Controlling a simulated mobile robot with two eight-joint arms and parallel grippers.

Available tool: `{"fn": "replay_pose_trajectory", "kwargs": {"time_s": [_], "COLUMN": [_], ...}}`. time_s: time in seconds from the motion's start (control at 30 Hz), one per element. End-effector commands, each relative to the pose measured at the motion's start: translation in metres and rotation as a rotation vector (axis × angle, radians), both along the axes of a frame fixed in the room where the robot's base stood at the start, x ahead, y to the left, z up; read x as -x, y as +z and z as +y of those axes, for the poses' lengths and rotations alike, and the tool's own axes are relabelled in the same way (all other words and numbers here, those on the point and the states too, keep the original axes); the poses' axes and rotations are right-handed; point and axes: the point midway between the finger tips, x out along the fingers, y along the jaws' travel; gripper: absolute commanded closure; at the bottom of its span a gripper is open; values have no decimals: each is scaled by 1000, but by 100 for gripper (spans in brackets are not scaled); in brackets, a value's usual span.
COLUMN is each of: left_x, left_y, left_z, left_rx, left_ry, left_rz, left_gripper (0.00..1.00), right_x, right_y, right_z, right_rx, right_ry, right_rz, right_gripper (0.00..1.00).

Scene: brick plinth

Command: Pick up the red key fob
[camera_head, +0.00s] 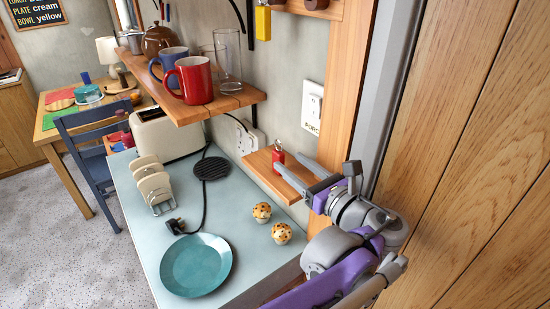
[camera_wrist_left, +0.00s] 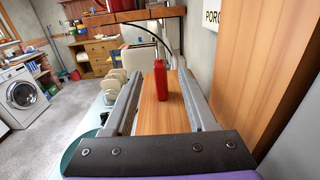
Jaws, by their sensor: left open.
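The red key fob (camera_head: 278,157) stands upright on a small wooden shelf (camera_head: 256,162) fixed to the wall. In the left wrist view the fob (camera_wrist_left: 160,80) shows between my two fingers, with a gap on each side. My left gripper (camera_head: 287,161) is open and reaches in from the right, its fingertips at the fob. The fingers (camera_wrist_left: 158,75) look apart from it; exact depth is hard to tell. The lower part of the fob is partly hidden by a finger in the head view. My right gripper is not in view.
A switch plate (camera_head: 313,104) and wooden post are close on the right. An upper shelf (camera_head: 207,106) with mugs and a glass overhangs to the left. Below is a counter (camera_head: 225,220) with a plate (camera_head: 196,265), two muffins (camera_head: 281,233), rack and toaster.

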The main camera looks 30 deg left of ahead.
Motion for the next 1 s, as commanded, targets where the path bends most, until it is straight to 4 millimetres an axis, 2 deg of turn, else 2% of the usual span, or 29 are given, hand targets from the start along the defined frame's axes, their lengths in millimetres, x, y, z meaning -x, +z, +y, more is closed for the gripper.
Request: {"fn": "replay_pose_trajectory", "kwargs": {"time_s": [0.1, 0.37, 0.6, 0.73, 0.93, 0.97, 1.0], "left_x": [-8, -16, -30, -34, -34, -34, -34], "left_y": [1, 0, 1, 0, 0, 0, 0], "left_z": [20, 40, 73, 81, 81, 81, 81], "left_rx": [0, 1, 1, 2, 2, 2, 2], "left_ry": [5, 3, 4, 2, 0, 0, 0], "left_rz": [-1, -2, -2, -1, -1, -1, -1], "left_gripper": [43, 43, 43, 43, 43, 44, 52], "right_x": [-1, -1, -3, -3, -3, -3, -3], "right_y": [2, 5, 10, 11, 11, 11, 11], "right_z": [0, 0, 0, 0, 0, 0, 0], "right_rx": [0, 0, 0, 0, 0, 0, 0], "right_ry": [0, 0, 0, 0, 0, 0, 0], "right_rz": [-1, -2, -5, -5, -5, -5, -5], "right_gripper": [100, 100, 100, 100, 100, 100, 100]}}
